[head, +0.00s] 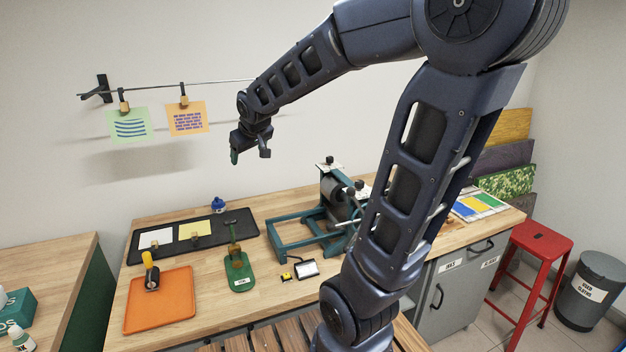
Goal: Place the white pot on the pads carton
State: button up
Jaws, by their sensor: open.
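A teal carton (22,303) with white letters, cut off by the left edge, stands on the wooden surface at the lower left; only the end of its lettering shows, and it looks like the pads carton. A small white pot (19,338) with a green mark stands in front of it, partly cut off at the bottom left corner. I cannot tell whether the two touch. My gripper (250,156) is open and empty, high above the back of the workbench near the wall, far from both.
The workbench (200,262) holds an orange tray (172,312) with a yellow-handled roller, a black tray (180,253), a green stamp-like tool (239,268) and a teal press (300,235). A line with clipped cards (187,118) hangs behind my gripper. A red stool (540,240) stands right.

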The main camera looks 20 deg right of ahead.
jog(key=s+d+f+m+g, duration=0.1)
jog(key=s+d, duration=0.4)
jog(key=s, duration=0.5)
jog(key=s+d+m+g, duration=0.2)
jog(key=s+d, duration=0.4)
jog(key=s, duration=0.4)
jog(key=shift+s+d+f+m+h, duration=0.3)
jog(key=shift+s+f+m+h, duration=0.1)
jog(key=shift+m, duration=0.3)
